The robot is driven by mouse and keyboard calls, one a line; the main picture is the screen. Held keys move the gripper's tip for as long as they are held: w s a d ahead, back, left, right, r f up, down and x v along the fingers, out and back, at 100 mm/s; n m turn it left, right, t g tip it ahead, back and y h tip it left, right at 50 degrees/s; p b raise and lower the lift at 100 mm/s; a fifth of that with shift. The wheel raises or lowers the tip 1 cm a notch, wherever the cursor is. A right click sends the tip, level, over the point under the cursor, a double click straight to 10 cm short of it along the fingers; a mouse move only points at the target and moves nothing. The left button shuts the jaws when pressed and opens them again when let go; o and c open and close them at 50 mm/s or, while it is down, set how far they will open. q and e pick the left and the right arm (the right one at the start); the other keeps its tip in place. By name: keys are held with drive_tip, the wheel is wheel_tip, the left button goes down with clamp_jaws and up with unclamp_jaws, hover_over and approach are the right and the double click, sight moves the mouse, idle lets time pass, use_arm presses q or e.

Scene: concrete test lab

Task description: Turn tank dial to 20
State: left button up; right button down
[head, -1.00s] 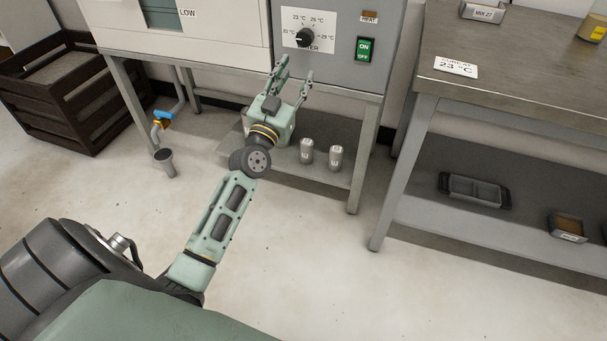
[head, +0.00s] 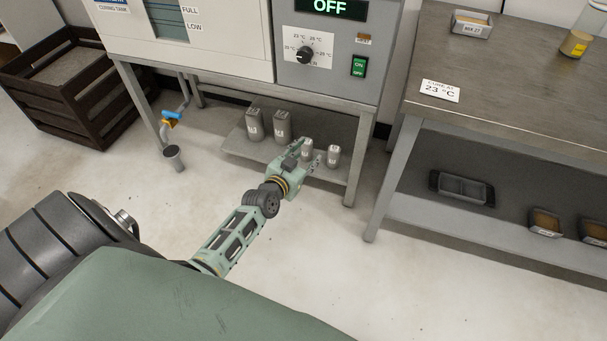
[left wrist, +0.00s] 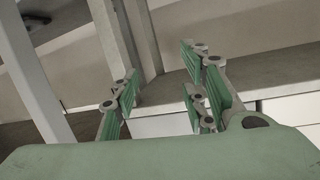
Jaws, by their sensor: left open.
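The tank dial (head: 305,55) is a black round knob on a white scale plate, on the grey front panel of the curing tank (head: 232,40). The scale carries several °C marks; the dial's exact setting is too small to read. A display (head: 330,7) above it reads OFF. My left gripper (head: 312,152) is open and empty, well below the dial, in front of the tank's lower shelf. In the left wrist view its green fingers (left wrist: 165,95) are spread apart with nothing between them, and the dial does not show. My right gripper is not in view.
A green ON/OFF switch (head: 359,66) sits right of the dial. Several metal weights, one of them here (head: 282,126), stand on the lower shelf near my gripper. A steel table (head: 500,65) with a 23 °C card (head: 440,91) is at right. A dark crate (head: 75,90) stands at left.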

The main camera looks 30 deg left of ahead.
use_arm(q)
drive_tip(key=s+d+f+g+p, duration=0.2)
drive_tip(key=s+f+p, duration=0.1)
drive_tip(key=s+f, duration=0.1)
drive_tip(key=shift+s+d+f+h, duration=0.15)
drive_tip(key=shift+s+f+h, duration=0.25)
drive_tip(key=shift+f, duration=0.5)
